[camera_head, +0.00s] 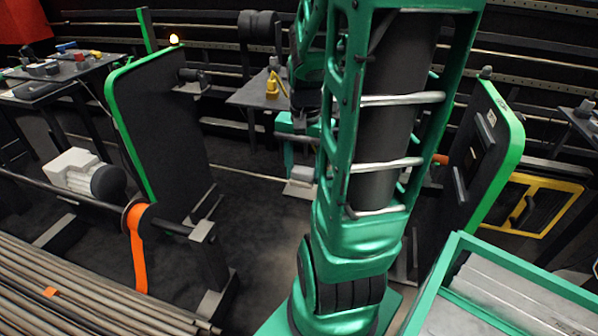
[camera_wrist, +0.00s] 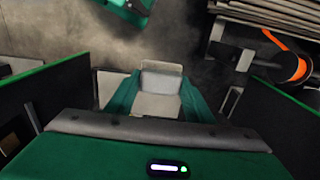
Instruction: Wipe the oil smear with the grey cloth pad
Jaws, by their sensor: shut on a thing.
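My gripper (camera_wrist: 158,92) points down over the dark floor, its two green fingers shut on a grey block-like piece, which I take to be the grey cloth pad (camera_wrist: 160,80). In the head view the gripper (camera_head: 299,160) hangs behind my large green arm, with the pad (camera_head: 300,187) pale at its lower end. The pad appears clear of the floor, but its exact height is hard to tell. I cannot make out the oil smear for certain; the floor in the wrist view has darker and lighter patches.
Black panels with green edges stand at left (camera_head: 160,125) and right (camera_head: 485,150). A rack of long bars (camera_head: 80,290) lies at lower left, near an orange strap (camera_head: 137,250). A table with a yellow object (camera_head: 272,85) stands behind. Open floor (camera_head: 245,185) lies between the panels.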

